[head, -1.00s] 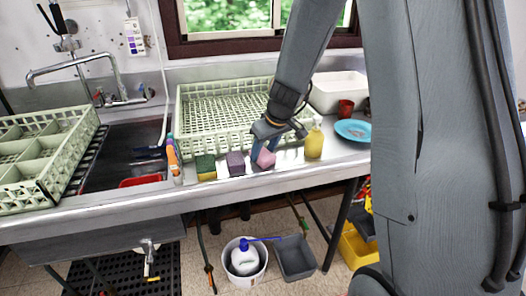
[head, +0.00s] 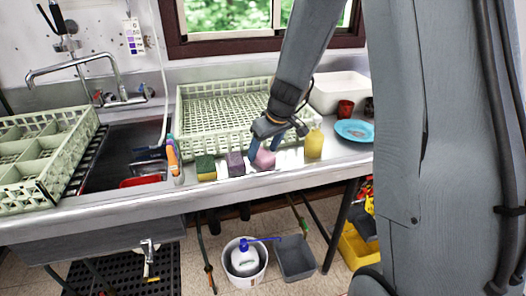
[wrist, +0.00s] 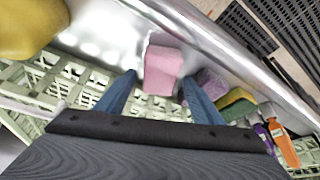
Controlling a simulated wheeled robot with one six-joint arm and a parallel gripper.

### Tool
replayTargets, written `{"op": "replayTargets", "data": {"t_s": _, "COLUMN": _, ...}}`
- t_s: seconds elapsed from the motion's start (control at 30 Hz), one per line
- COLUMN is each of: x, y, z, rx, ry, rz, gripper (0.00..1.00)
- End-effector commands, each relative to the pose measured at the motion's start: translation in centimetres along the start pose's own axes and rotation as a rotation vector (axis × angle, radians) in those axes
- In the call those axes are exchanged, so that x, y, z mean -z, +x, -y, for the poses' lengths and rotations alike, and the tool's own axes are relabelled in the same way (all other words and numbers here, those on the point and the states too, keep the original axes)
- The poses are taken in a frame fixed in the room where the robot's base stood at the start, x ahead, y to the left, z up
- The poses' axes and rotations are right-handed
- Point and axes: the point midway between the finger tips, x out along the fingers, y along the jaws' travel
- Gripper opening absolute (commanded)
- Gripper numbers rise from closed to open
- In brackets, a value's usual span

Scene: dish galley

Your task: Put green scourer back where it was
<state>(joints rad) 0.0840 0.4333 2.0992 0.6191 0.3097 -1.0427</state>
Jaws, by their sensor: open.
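The green scourer (head: 206,167), a block with a dark green face and a yellow part, stands on the steel counter ledge in front of the dish rack. It also shows in the wrist view (wrist: 236,103), right of my fingers. My gripper (head: 265,147) is open just above and around a pink block (head: 265,160). In the wrist view the pink block (wrist: 163,70) shows between the two blue fingertips (wrist: 158,78), with gaps at its sides. A purple block (head: 235,164) stands between the pink block and the green scourer.
A pale green dish rack (head: 200,137) lies behind. A blue plate (head: 355,130) is at the right.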

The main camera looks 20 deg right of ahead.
Motion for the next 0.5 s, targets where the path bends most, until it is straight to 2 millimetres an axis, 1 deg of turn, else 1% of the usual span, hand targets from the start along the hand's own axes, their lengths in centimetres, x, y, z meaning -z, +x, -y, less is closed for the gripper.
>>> {"op": "replayTargets", "data": {"t_s": 0.03, "x": 0.1, "y": -0.9, "z": -0.1, "rx": -0.002, "ry": 0.001, "rz": -0.004, "gripper": 0.61}}
{"op": "replayTargets", "data": {"t_s": 0.3, "x": 0.1, "y": -5.9, "z": -0.1, "rx": -0.003, "ry": 0.001, "rz": -0.005, "gripper": 0.61}}
{"op": "replayTargets", "data": {"t_s": 0.5, "x": 0.0, "y": -9.1, "z": -0.1, "rx": -0.002, "ry": 0.001, "rz": -0.003, "gripper": 0.61}}
